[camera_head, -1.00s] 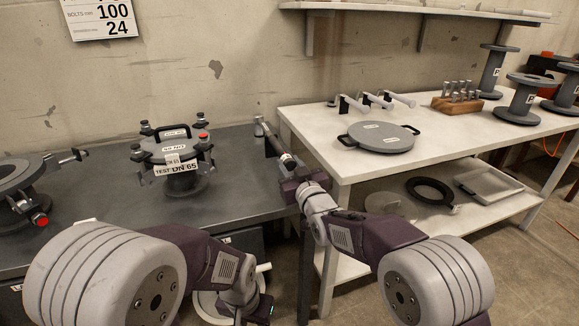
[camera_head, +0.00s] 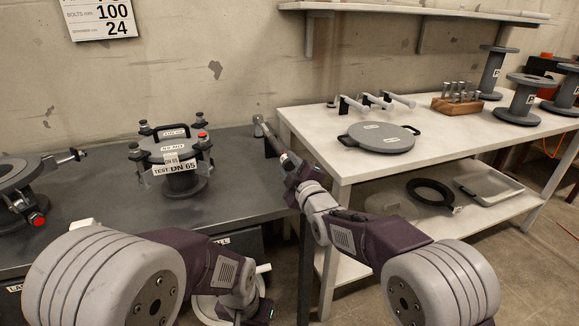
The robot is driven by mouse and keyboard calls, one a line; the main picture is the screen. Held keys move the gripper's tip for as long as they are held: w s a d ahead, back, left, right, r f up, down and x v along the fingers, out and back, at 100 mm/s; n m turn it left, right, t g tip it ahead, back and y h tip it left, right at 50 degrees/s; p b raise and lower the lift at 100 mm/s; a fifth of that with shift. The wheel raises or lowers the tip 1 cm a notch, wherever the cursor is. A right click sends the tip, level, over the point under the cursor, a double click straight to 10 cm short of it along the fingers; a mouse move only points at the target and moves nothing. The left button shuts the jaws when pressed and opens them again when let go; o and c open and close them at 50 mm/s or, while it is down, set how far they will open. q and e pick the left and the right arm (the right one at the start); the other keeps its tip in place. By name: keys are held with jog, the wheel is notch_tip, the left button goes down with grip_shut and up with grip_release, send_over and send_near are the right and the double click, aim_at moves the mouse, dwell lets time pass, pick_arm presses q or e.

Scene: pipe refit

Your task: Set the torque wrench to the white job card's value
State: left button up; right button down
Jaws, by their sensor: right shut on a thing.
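The torque wrench (camera_head: 272,141) is a long dark tool with a grey head, slanting over the right end of the dark bench. My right gripper (camera_head: 290,167) is shut on its near end, by the gap between the two tables. The wrench's setting is too small to read. The white job card (camera_head: 103,18) is on the wall at upper left, cut off by the frame's top; it shows "BOLTS" 100 and "SPANNER" 24. My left gripper (camera_head: 250,308) is low in the picture, in front of the dark bench; its fingers do not show clearly.
A capped flange assembly (camera_head: 177,150) tagged "TEST DN 65" stands on the dark bench (camera_head: 120,215), with another flange (camera_head: 18,185) at left. The white table (camera_head: 310,125) holds a round grey lid (camera_head: 380,138), a wooden rack (camera_head: 458,104) and several spools.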

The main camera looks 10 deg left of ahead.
jog(key=n+b, duration=0.1)
jog(key=n, duration=1)
jog(key=shift+n, duration=0.4)
jog(key=shift+n+b, duration=0.45)
jog(key=shift+n, duration=1.05)
jog(key=c, duration=1)
grip_release()
jog(key=shift+c, duration=0.2)
